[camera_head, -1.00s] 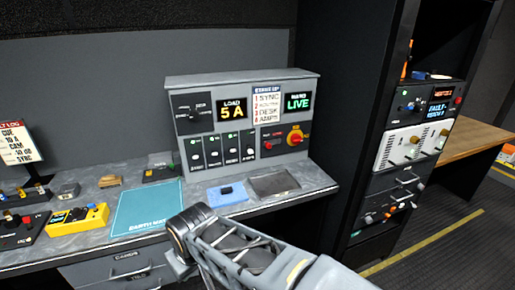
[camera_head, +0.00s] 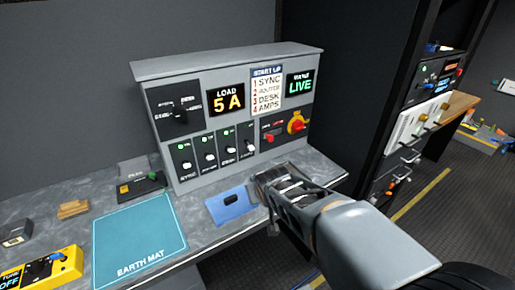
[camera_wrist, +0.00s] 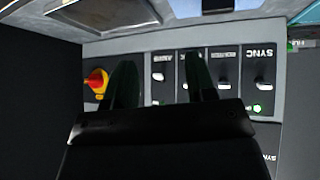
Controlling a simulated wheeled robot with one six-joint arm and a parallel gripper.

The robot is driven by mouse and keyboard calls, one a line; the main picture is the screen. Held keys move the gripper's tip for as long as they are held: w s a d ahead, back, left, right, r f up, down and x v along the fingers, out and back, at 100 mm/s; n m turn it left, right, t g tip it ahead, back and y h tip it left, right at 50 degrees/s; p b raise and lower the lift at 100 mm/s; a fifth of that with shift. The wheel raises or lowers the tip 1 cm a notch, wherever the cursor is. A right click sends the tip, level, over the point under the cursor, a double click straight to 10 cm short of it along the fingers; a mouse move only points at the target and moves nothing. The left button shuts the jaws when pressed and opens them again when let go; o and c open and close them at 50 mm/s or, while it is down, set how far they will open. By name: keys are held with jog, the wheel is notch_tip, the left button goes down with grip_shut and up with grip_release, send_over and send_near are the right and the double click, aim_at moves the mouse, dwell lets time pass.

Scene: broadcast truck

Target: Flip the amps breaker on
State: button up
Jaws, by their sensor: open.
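The amps breaker (camera_head: 247,143) is the rightmost of the row of black toggle breakers on the grey panel (camera_head: 192,78) in the head view. In the upside-down wrist view the amps breaker (camera_wrist: 160,78) shows between the two dark fingers of my gripper (camera_wrist: 160,82), which are open and empty. The left finger stands between the breaker and the red knob; the right finger covers much of the desk breaker. Contact cannot be told. The sync breaker (camera_head: 185,160) and router breaker (camera_head: 208,152) show green lights. The amps light is unclear.
A red rotary knob on yellow (camera_head: 296,123) sits right of the amps breaker. The LOAD display (camera_head: 226,101) reads 5 A and another (camera_head: 299,84) reads LIVE. A blue item (camera_head: 231,206) and the earth mat (camera_head: 138,240) lie on the desk. A dark rack stands at right.

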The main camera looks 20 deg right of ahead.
aim_at(252, 148)
jog(key=w+d+f+n+t+y+b, duration=0.15)
jog(key=w+d+t+y, duration=0.25)
jog(key=w+d+t, duration=0.5)
jog(key=shift+n+t, duration=0.35)
jog(key=shift+t, duration=0.15)
jog(key=w+a, duration=0.1)
jog(key=w, duration=0.3)
jog(key=w+a+p, duration=0.1)
jog(key=w, duration=0.3)
jog(key=w+a+p, duration=0.1)
jog(key=w, duration=0.3)
jog(key=shift+w, duration=0.3)
jog(key=shift+d, duration=0.1)
jog(key=shift+c, duration=0.5)
jog(key=c, duration=0.8)
